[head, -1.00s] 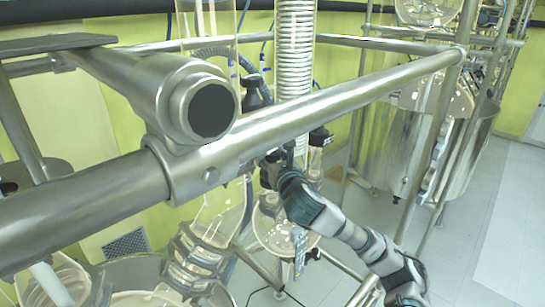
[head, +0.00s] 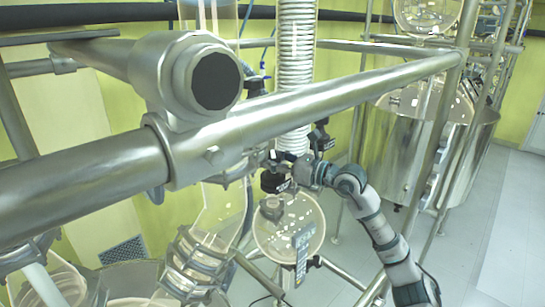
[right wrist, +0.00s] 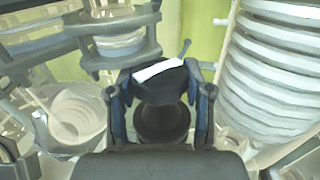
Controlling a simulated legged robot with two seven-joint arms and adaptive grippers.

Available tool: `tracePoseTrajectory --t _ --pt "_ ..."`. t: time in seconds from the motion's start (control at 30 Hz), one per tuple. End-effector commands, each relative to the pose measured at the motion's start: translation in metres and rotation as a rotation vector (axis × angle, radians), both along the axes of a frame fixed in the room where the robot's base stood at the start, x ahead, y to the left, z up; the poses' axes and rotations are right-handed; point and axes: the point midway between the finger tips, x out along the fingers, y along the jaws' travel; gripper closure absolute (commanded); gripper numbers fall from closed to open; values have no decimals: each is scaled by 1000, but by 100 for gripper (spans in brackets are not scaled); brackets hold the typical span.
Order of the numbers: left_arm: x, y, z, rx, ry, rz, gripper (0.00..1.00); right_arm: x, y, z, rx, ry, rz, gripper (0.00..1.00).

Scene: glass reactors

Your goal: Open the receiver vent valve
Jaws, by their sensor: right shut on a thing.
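My right gripper (head: 290,172) reaches in from the right, below the long steel tube, at the top of the round glass receiver (head: 292,228). In the right wrist view its two fingers (right wrist: 160,92) stand on either side of a black round valve knob (right wrist: 160,112) and are shut on it. The knob has a white strip across its top and a small dark lever behind it. In the head view a black valve part (head: 272,183) shows just left of the fingertips. I cannot tell from the frames how far the valve is turned. My left gripper is not in view.
A thick steel tube (head: 320,106) with a large clamp joint (head: 200,80) crosses in front of the workspace. A coiled glass condenser (head: 295,60) stands behind the gripper. A steel vessel (head: 400,150) stands at the right. The grey floor at the far right is clear.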

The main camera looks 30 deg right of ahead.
Motion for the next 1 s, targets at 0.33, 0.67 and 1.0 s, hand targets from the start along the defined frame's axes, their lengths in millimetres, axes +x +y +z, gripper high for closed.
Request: tracePoseTrajectory --t 0.33,0.67,1.0 --pt "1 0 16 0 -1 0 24 2 0 -3 -2 9 183 84" --pt "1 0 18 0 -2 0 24 1 0 -4 -5 10 237 84" --pt "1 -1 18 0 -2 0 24 1 1 -5 -7 11 238 47"
